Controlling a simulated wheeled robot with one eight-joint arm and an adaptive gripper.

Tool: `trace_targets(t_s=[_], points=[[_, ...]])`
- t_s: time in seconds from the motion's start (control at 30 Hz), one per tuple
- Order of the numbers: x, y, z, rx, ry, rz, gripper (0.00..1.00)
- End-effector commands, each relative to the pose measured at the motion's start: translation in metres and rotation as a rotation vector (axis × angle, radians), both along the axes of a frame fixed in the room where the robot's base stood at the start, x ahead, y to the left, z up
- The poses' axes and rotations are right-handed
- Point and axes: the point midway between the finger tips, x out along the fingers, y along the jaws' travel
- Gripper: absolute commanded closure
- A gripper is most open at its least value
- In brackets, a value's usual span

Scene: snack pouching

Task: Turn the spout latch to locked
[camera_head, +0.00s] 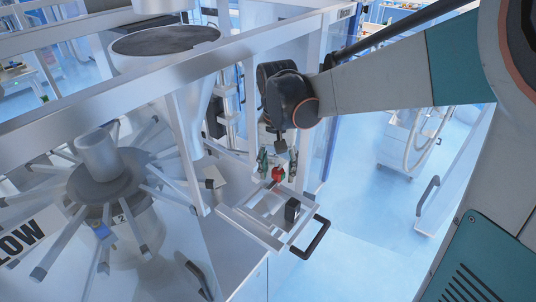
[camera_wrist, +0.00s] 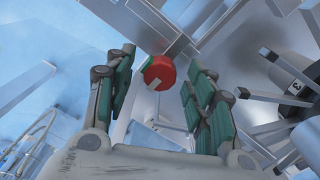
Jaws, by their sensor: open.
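The spout latch shows as a round red knob (camera_head: 277,175) on the pale metal frame near the middle of the head view. It also shows in the wrist view as a red disc (camera_wrist: 160,70) with a pale pointer mark on its lower left part. My gripper (camera_head: 277,164) points down at the knob. Its green-padded fingers are open, one on each side of the knob in the wrist view (camera_wrist: 160,60), with gaps visible on both sides. I cannot tell how far the fingertips are from the knob along the depth.
A pale metal tray frame (camera_head: 247,221) with a black handle (camera_head: 312,238) lies below the knob. A large funnel hopper (camera_head: 165,45) and a wheel of several radial arms (camera_head: 97,185) stand to the left. Metal rails enclose the area. Open floor lies to the right.

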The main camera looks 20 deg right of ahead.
Motion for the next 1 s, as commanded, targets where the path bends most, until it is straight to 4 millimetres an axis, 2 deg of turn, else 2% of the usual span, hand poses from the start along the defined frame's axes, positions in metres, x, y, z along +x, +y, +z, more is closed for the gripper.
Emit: trace_targets(t_s=[0.13, 0.23, 0.5, 0.7, 0.83, 1.0], points=[[0.0, 0.0, 0.007, 0.0, 0.0, 0.0, 0.5], [0.0, 0.001, 0.02, 0.0, 0.0, 0.0, 0.5], [0.0, 0.002, 0.073, 0.0, 0.0, 0.001, 0.5], [0.0, 0.003, 0.104, 0.0, 0.0, 0.001, 0.5], [0.0, 0.003, 0.116, 0.0, 0.0, 0.001, 0.5], [0.0, 0.003, 0.12, 0.0, 0.0, 0.001, 0.5]])
